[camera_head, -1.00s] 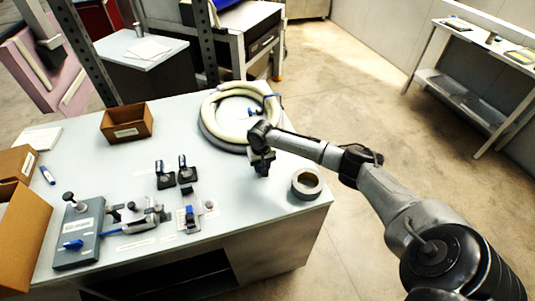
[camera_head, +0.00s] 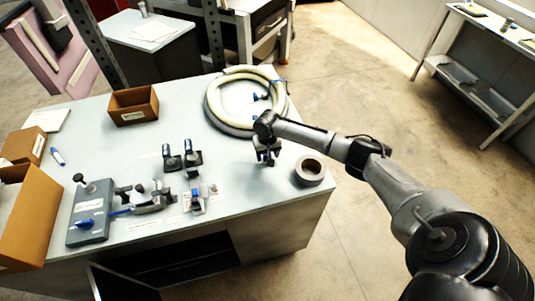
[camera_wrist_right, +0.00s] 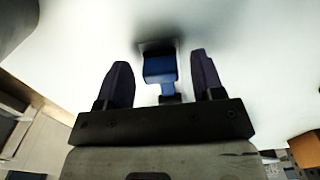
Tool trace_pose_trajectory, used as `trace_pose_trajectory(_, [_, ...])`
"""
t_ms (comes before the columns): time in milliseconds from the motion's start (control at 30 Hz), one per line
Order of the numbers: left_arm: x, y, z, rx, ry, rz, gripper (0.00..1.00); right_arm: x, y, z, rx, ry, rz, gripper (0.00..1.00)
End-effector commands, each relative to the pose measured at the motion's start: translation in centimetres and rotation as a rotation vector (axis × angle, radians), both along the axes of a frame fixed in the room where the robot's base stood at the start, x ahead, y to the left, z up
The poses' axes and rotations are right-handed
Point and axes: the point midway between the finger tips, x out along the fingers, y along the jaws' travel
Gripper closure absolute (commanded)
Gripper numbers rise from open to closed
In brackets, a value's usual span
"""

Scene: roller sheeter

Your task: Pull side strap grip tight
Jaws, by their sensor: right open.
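My right gripper (camera_head: 268,158) points down over the right part of the table, left of a grey tape roll. Its two dark fingers are apart. In the right wrist view the gripper (camera_wrist_right: 160,62) has a blue grip (camera_wrist_right: 160,69) on a dark base between its fingers, with visible gaps on both sides. I cannot tell for sure that this is the side strap grip. In the head view, little of it shows behind the gripper. My left gripper is not in view.
A pale hose coil (camera_head: 214,108) lies just behind the gripper. The tape roll (camera_head: 310,171) stands near the table's right edge. Black clamps (camera_head: 193,160), a grey fixture block (camera_head: 88,216) and cardboard boxes (camera_head: 133,105) occupy the left. Bare table lies between clamps and gripper.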

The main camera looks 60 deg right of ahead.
Motion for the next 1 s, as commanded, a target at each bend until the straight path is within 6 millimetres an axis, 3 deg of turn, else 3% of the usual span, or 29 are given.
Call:
trace_pose_trajectory(267, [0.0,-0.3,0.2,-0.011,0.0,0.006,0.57,0.1,0.0,1.6,0.0,-0.003,0.001,0.38])
trace_pose_trajectory(700, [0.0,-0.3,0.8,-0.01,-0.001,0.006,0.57,0.1,0.0,9.9,0.0,-0.003,0.001,0.38])
trace_pose_trajectory(1000, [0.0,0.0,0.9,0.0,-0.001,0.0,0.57,0.0,0.0,13.2,-0.001,-0.001,0.0,0.38])
